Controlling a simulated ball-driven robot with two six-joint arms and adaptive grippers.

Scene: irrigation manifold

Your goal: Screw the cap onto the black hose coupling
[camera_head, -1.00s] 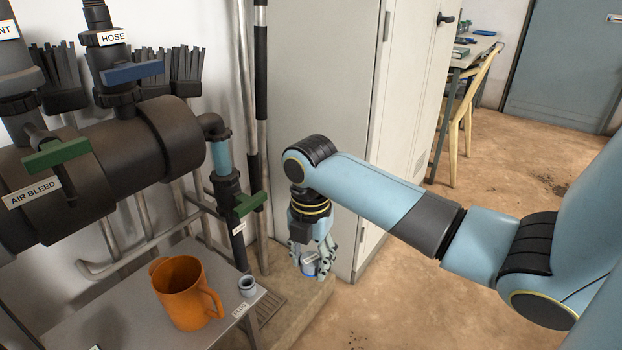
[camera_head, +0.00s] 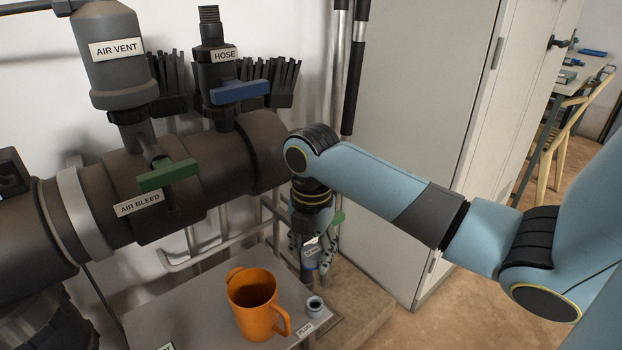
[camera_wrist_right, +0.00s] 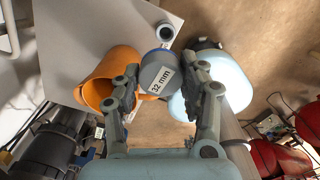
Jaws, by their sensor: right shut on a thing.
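My right gripper (camera_head: 312,258) hangs pointing down in the head view, just right of the manifold. In the right wrist view, the right gripper (camera_wrist_right: 165,85) is shut on a round grey-blue cap (camera_wrist_right: 155,71) labelled "32 mm". In the head view the cap is small and mostly hidden by the fingers. The black hose coupling (camera_head: 216,72), labelled "HOSE", stands upright on the manifold, up and left of the gripper. Its threaded top (camera_head: 209,15) is bare. My left gripper is not in view.
A blue valve handle (camera_head: 240,92) sits on the coupling. The air vent (camera_head: 115,70) stands left of it. A green handle (camera_head: 168,175) sticks out in front. An orange jug (camera_head: 253,300) and a small grey plug (camera_head: 315,306) stand on the metal table (camera_head: 190,325). A cabinet stands right.

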